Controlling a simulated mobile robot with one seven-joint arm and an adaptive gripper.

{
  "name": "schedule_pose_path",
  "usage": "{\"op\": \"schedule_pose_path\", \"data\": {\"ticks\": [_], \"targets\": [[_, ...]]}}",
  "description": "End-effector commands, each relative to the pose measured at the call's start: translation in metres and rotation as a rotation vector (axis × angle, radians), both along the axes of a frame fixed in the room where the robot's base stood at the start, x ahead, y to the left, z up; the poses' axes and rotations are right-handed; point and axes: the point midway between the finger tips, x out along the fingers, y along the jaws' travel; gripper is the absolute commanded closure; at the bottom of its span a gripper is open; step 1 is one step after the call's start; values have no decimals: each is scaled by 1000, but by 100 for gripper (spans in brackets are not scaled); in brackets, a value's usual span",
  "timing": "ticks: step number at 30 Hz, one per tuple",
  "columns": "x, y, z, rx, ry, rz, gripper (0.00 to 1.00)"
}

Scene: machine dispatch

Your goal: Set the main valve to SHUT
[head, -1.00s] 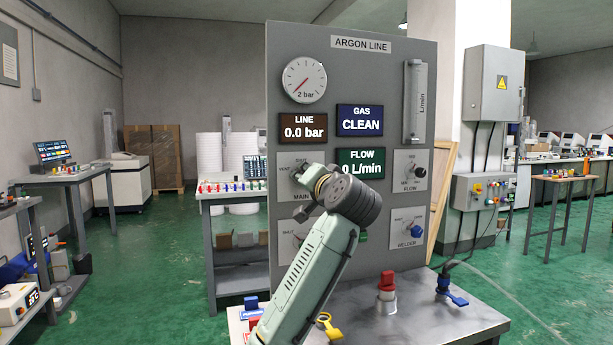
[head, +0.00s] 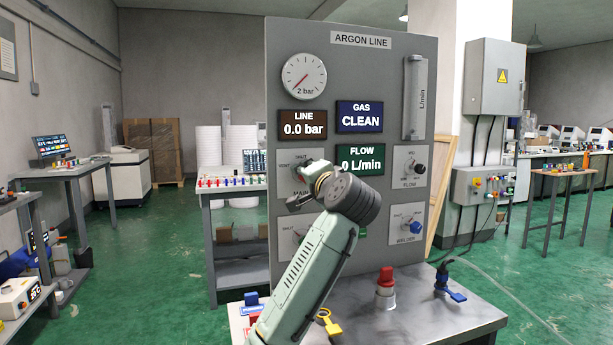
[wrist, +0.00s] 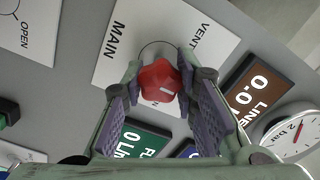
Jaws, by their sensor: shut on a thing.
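The main valve's red knob (wrist: 160,82) sits on a white plate (wrist: 118,62) marked MAIN and VENT in the wrist view. My gripper (wrist: 160,92) is shut on the red knob, with a purple-padded finger on each side. A short pale mark shows on the knob. The SHUT label is not readable in the wrist view. In the head view, the MAIN plate (head: 299,184) is partly covered by my arm, and the knob is largely hidden. The LINE display (head: 303,125) reads 0.0 bar.
The ARGON LINE panel (head: 350,70) also holds the FLOW knob (head: 420,166) and the blue WELDER knob (head: 414,227). A red-capped fitting (head: 386,282) and a blue-handled fitting (head: 447,284) stand on the bench (head: 410,318) in front. A gauge (head: 304,78) is above.

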Motion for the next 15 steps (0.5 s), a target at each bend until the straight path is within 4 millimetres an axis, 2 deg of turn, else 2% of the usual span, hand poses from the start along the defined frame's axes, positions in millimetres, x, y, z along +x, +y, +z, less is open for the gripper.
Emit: {"op": "schedule_pose_path", "data": {"ticks": [3,4,13,15], "targets": [[0,0,0,0,0,-1,100],[0,0,0,0,0,-1,72],[0,0,0,-1,-1,-1,52],[0,0,0,-1,-1,-1,52]]}}
